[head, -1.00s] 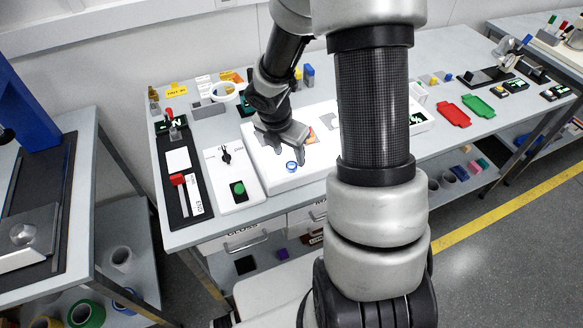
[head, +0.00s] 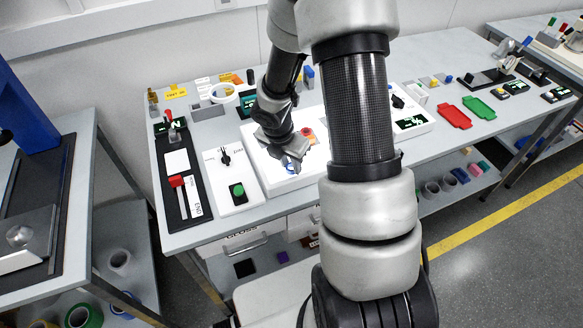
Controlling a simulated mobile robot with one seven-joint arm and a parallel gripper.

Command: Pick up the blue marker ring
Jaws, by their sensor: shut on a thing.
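The blue marker ring (head: 290,168) is small and sits at the front left part of the white lit panel (head: 274,182). My gripper (head: 289,163) is right over it, pointing down, and is shut on the ring. The fingers hide part of the ring, so only some of its blue shows below them. I cannot tell whether the ring still touches the panel.
A white box with a green button (head: 238,190) and a black panel with a red slider (head: 177,181) stand to the left. A white tape roll (head: 223,93) is behind.

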